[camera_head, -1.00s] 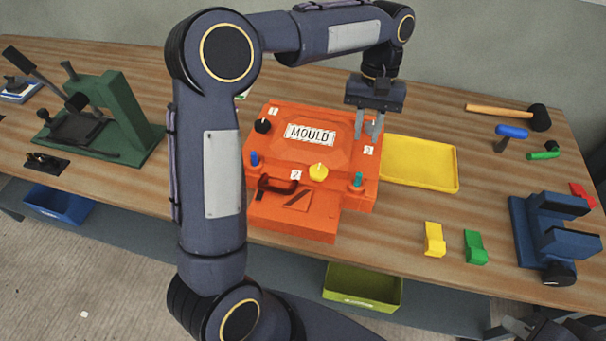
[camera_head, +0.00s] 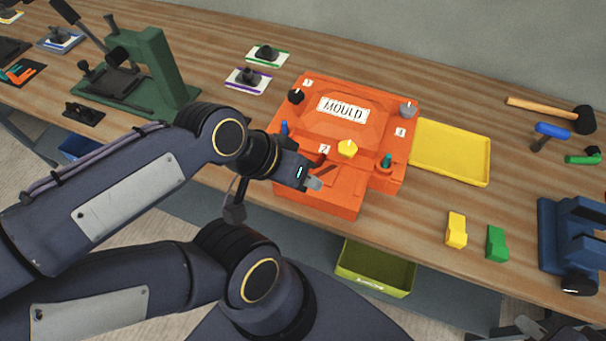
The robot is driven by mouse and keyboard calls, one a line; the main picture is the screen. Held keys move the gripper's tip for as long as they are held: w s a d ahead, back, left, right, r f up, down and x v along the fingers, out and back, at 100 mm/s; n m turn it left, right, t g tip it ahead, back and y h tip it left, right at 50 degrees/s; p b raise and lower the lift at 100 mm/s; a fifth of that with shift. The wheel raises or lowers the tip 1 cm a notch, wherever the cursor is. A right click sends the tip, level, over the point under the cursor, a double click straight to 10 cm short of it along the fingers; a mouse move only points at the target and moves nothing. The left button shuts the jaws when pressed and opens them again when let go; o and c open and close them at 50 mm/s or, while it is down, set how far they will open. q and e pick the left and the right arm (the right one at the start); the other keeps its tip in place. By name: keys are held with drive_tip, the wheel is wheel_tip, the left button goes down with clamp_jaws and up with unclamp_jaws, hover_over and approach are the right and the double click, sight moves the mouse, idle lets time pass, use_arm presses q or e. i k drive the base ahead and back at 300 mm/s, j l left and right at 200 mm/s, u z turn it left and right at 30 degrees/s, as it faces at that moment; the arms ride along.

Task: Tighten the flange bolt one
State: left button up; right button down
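The orange mould (camera_head: 355,199) sits on the bench with a "MOULD" plate on top. Knob-like bolts stand around its top: a black one (camera_head: 297,96), a grey one (camera_head: 408,108) and a yellow one (camera_head: 347,149) beside a label 2. A blue pin (camera_head: 284,128) and a teal pin (camera_head: 386,160) stand near its front corners. My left gripper (camera_head: 314,184) is low at the mould's front left; its arm hides that part and the black handle there. Its finger gap is not clear. A bit of my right gripper (camera_head: 535,325) shows at the bottom right edge.
A yellow tray (camera_head: 482,169) lies right of the mould. Yellow (camera_head: 457,230) and green (camera_head: 496,243) blocks stand at the front, near a blue vise (camera_head: 560,236). A green press (camera_head: 155,70) is at left. A mallet (camera_head: 545,112) lies at back right.

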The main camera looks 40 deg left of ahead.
sight(294, 97)
drive_tip(key=u, duration=1.4)
